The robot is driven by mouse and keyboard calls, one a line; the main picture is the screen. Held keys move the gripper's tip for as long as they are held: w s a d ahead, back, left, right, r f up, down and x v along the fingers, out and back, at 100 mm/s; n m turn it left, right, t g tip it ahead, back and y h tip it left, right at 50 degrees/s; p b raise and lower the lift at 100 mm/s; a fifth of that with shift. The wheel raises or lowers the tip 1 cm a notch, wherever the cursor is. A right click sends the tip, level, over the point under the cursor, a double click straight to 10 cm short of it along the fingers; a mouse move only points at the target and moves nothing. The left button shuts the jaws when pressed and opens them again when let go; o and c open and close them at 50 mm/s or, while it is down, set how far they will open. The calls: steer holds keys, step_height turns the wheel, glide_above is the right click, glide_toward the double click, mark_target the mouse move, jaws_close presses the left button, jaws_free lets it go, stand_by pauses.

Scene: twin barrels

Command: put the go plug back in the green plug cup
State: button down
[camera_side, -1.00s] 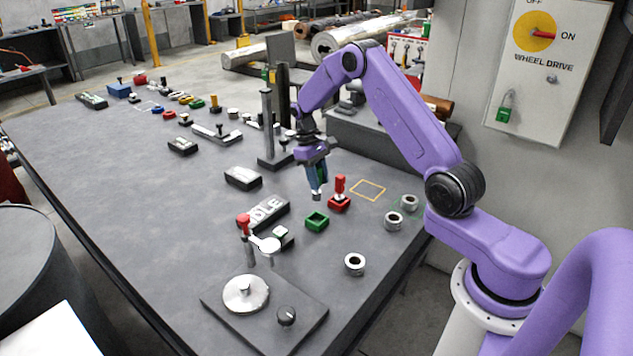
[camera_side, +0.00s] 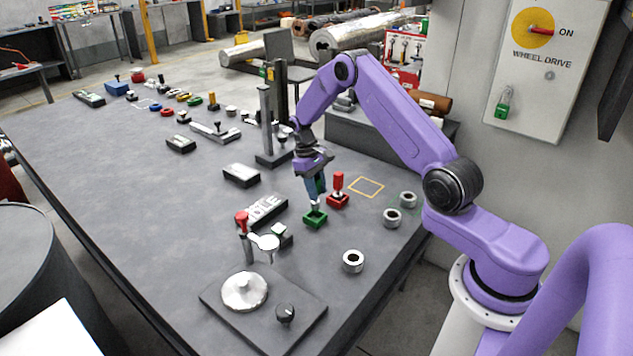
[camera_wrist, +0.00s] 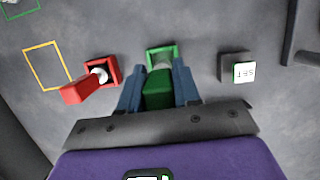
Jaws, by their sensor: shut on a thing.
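My gripper (camera_side: 315,198) is shut on the green go plug (camera_wrist: 158,90), holding it by its green upper part between the blue fingers. In the side view the plug's pale lower end is at the green plug cup (camera_side: 315,220), over or in its opening. The green cup also shows in the wrist view (camera_wrist: 162,52), directly past the plug. The fingers and plug hide part of the cup, so I cannot tell how deep the plug sits. A red plug (camera_side: 338,181) stands in the red cup (camera_side: 338,201), just right of my gripper.
A yellow outlined square (camera_side: 366,187) lies right of the red cup. Several grey rings (camera_side: 353,261) stand near the right edge. A tall post (camera_side: 266,125) stands behind my gripper.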

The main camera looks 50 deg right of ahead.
steer(key=shift+f, duration=0.65)
steer(key=shift+f, duration=1.6)
stand_by(1.2)
steer(key=c, duration=0.7)
jaws_free()
steer(key=v, duration=1.7)
steer(key=shift+r, duration=0.2)
